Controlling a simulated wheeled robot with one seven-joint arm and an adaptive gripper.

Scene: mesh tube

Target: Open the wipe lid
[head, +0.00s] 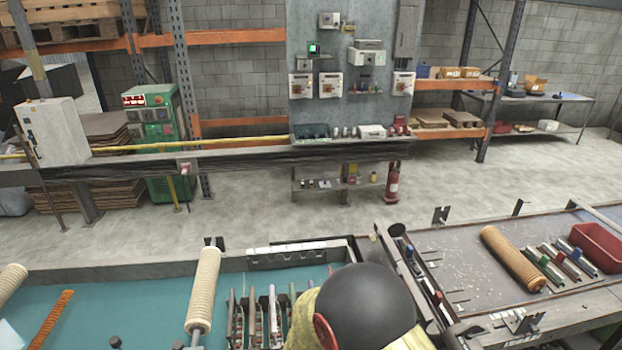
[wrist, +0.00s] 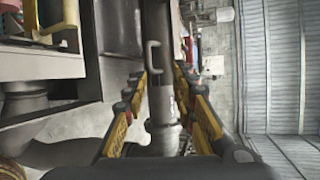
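I cannot make out a wipe container or its lid for certain in either view. My gripper (wrist: 160,76) shows in the wrist view with its two yellow and black fingers spread apart. A grey upright metal part with a small handle (wrist: 153,57) shows between the fingers, seemingly beyond them. I see nothing clamped between the fingertips. My gripper cannot be made out in the head view.
A dark rounded shape (head: 366,308) with yellowish parts blocks the front middle of the head view. A teal bench (head: 120,290) lies left. A grey worktop (head: 455,255) with a red bin (head: 597,248) lies right. Open floor (head: 260,210) lies behind the benches.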

